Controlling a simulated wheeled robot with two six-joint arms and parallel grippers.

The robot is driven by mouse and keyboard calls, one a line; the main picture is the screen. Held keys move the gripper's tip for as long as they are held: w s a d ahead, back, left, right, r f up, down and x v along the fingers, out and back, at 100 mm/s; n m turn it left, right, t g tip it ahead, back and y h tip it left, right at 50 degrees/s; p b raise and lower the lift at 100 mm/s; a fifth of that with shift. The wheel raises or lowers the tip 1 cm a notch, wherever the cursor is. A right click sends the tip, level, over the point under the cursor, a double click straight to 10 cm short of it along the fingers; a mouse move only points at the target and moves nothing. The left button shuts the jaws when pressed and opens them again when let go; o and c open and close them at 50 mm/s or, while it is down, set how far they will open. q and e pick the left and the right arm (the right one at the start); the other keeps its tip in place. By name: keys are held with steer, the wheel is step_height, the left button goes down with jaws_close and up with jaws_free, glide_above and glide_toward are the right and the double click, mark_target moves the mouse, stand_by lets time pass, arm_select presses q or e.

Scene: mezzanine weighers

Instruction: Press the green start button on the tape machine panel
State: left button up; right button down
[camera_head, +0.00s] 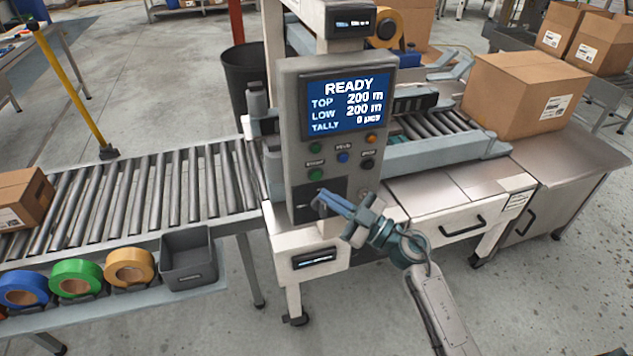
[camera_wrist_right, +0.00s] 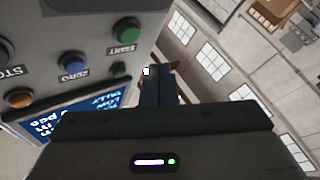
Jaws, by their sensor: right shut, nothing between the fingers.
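The tape machine panel (camera_head: 297,90) is grey with a lit screen (camera_head: 348,103) reading READY. Its green start button (camera_head: 316,174), labelled START, is at the lower left, with a smaller green lamp or button (camera_head: 316,148) above it. My right gripper (camera_head: 322,203) is shut and empty, its fingertips in front of the panel's lower part, just below the start button. In the right wrist view the start button (camera_wrist_right: 127,31) shows left of my shut fingers (camera_wrist_right: 160,82), apart from them in the picture. Whether the tips touch the panel, I cannot tell. My left gripper is out of view.
A blue button (camera_head: 343,157), an orange one (camera_head: 371,138) and a dark one (camera_head: 368,164) sit right of the start button. A roller conveyor (camera_head: 150,190) runs left, with tape rolls and a grey bin (camera_head: 190,262) before it. A carton (camera_head: 525,95) stands right.

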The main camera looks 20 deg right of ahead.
mark_target(316, 176)
steer(key=w+p, duration=0.1)
steer(key=w, duration=0.2)
steer(key=shift+a, duration=0.1)
stand_by(0.3)
stand_by(0.5)
stand_by(0.7)
steer(key=shift+w, duration=0.1)
stand_by(0.3)
steer(key=shift+w+p, duration=0.4)
